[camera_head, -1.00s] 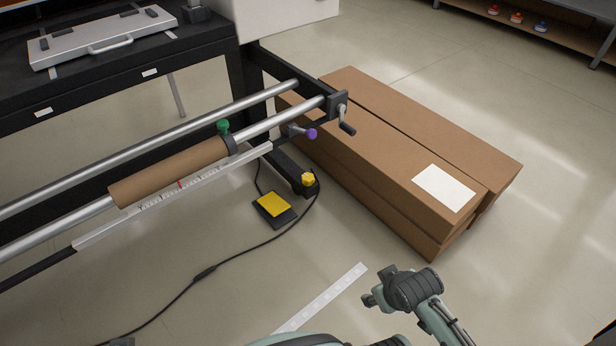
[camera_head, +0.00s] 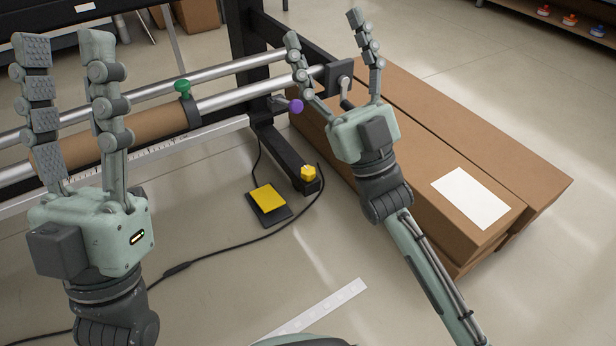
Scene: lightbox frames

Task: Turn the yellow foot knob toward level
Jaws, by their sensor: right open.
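The yellow foot knob (camera_head: 308,173) sits on the end of the black foot (camera_head: 283,150) of the roller stand, near the floor. My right gripper (camera_head: 324,28) is open and empty, raised with its fingers pointing up. In the picture it is above and right of the knob, in front of the cardboard boxes, and is not touching the knob. My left gripper (camera_head: 60,38) is open and empty at the far left, fingers up in front of the brown roll, well away from the knob.
A pedal with a yellow top (camera_head: 268,198) lies on the floor just left of the knob, with a black cable (camera_head: 250,242) curving around it. Long cardboard boxes (camera_head: 520,185) lie to the right. A purple knob (camera_head: 296,106) and a green knob (camera_head: 183,86) are higher on the stand.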

